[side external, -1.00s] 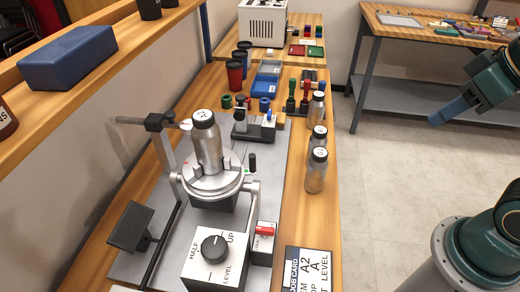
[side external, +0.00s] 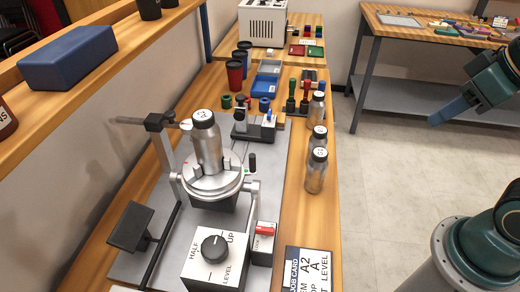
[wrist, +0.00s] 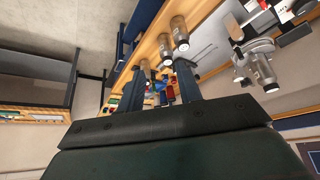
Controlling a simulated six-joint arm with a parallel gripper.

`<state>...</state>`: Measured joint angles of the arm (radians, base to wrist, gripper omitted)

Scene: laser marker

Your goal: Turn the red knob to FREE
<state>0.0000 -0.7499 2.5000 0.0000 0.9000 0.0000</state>
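The red knob (side external: 264,230) sits on top of a small grey box (side external: 262,252) at the front right of the grey machine plate, in the side external view. The markings beside it are too small to read. My gripper (side external: 440,116) is far to the right of it, over the floor beyond the bench edge, and touches nothing. In the wrist view my gripper (wrist: 160,90) has its two blue fingers apart with nothing held between them. I cannot pick out the red knob for certain in the wrist view.
A white box with a black dial (side external: 214,249) stands left of the red knob. A metal bottle (side external: 206,145) stands in the round fixture (side external: 212,183) behind. More bottles (side external: 316,171) line the bench's right edge. A job card (side external: 309,268) lies in front right.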

